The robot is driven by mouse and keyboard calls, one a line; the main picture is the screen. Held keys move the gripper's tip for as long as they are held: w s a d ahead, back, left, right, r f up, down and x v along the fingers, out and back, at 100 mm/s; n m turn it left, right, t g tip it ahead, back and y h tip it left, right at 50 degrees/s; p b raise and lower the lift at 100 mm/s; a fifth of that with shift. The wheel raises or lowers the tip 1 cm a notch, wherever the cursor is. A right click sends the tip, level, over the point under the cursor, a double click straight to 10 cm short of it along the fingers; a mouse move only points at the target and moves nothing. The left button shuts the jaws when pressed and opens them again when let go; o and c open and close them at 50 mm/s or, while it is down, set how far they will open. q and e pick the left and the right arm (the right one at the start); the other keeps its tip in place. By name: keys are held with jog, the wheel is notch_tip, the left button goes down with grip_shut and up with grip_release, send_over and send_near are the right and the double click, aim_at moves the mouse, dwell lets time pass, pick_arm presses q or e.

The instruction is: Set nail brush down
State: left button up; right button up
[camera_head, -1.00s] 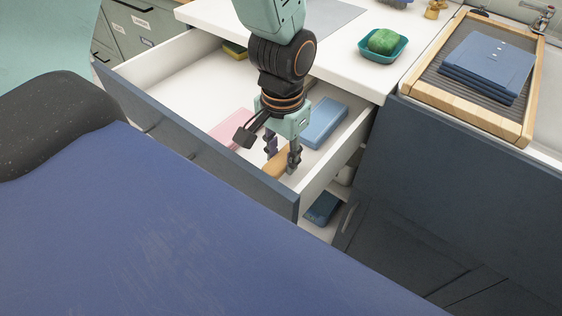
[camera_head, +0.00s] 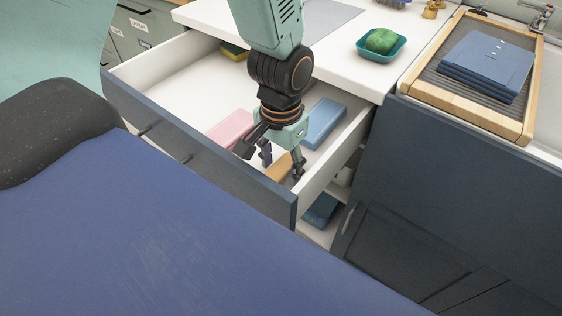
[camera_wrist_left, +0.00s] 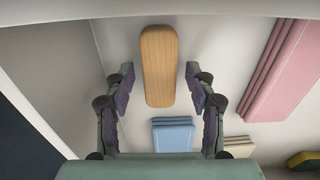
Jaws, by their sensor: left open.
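The nail brush (camera_wrist_left: 159,66) is a long, rounded, wood-coloured block. It lies on the white floor of the open drawer (camera_head: 165,80). In the head view the brush (camera_head: 279,167) shows partly, between and behind the fingers. My left gripper (camera_head: 282,165) is above it inside the drawer's near right corner. In the left wrist view its two fingers (camera_wrist_left: 160,95) are spread wide, one on each side of the brush's near end, with gaps and nothing between them held. The brush's bristles are hidden. My right gripper is not in view.
The drawer also holds a folded pink towel (camera_head: 231,129), a folded blue towel (camera_head: 323,124) and a yellow-green sponge (camera_head: 234,51). Drawer walls stand close to the gripper. On the counter are a teal dish (camera_head: 381,52) and a wooden tray (camera_head: 512,128) with blue towels.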

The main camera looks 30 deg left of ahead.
aim_at(282, 167)
pick_arm(q)
jog(key=shift+r, duration=0.2)
notch_tip(282, 167, up, 12)
jog(key=p, duration=0.4)
jog(key=shift+p, duration=0.3)
